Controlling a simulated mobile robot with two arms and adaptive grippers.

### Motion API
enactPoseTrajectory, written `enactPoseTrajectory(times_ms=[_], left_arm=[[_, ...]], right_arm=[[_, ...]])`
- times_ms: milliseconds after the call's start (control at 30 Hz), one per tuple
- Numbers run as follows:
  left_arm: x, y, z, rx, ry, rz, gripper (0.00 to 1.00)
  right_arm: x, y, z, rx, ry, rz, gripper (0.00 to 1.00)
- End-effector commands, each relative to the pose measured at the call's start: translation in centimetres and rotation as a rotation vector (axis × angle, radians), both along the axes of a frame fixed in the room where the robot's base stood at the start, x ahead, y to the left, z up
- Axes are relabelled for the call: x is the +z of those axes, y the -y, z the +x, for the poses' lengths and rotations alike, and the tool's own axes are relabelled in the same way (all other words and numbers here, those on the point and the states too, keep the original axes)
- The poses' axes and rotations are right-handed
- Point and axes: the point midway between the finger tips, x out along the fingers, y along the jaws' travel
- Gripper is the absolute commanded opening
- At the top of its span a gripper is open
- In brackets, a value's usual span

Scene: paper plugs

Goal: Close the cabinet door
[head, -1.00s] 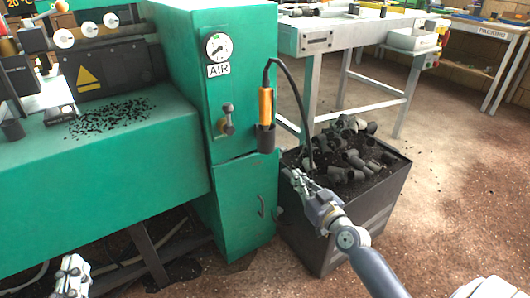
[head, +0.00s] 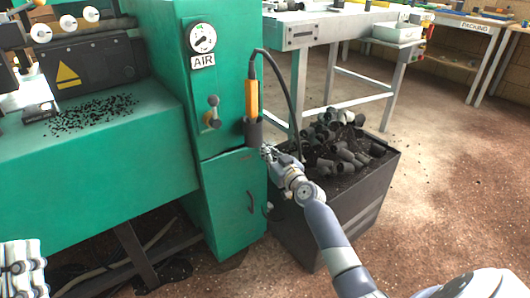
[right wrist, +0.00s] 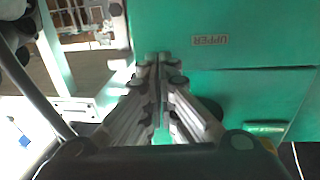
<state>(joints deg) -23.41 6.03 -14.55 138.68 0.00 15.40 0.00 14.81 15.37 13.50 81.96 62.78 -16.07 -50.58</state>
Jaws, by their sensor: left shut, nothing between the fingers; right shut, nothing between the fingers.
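The green cabinet door (head: 225,207) is the lower front panel of the green machine column, with a dark curved handle (head: 250,202) near its right edge. A dark seam runs along its top; I cannot tell for sure whether it stands slightly ajar. My right gripper (head: 267,154) is shut and empty at the door's upper right corner, just below the black holder. In the right wrist view its fingers (right wrist: 160,64) point at the green panels near a seam; contact is unclear. My left gripper (head: 22,262) is shut and empty at the lower left, far from the door.
A dark bin (head: 312,222) full of black pipe pieces stands right of the column, close under my right arm. An orange-handled tool (head: 251,98) with a black cable sits in the holder (head: 253,131). A grey workbench (head: 325,30) stands behind. Floor at the right is clear.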

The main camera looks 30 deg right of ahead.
Motion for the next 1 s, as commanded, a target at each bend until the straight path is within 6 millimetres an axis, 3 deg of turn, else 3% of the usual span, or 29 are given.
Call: enactPoseTrajectory(times_ms=[600, 1000], left_arm=[[0.6, -0.1, -0.8, -0.003, 0.059, -0.018, 0.00], [3.2, -1.2, -6.8, -0.022, 0.405, -0.124, 0.00]], right_arm=[[-0.1, 0.1, 0.7, 0.004, 0.001, -0.001, 0.00], [-0.2, 0.2, 1.7, 0.050, 0.004, -0.001, 0.00]])
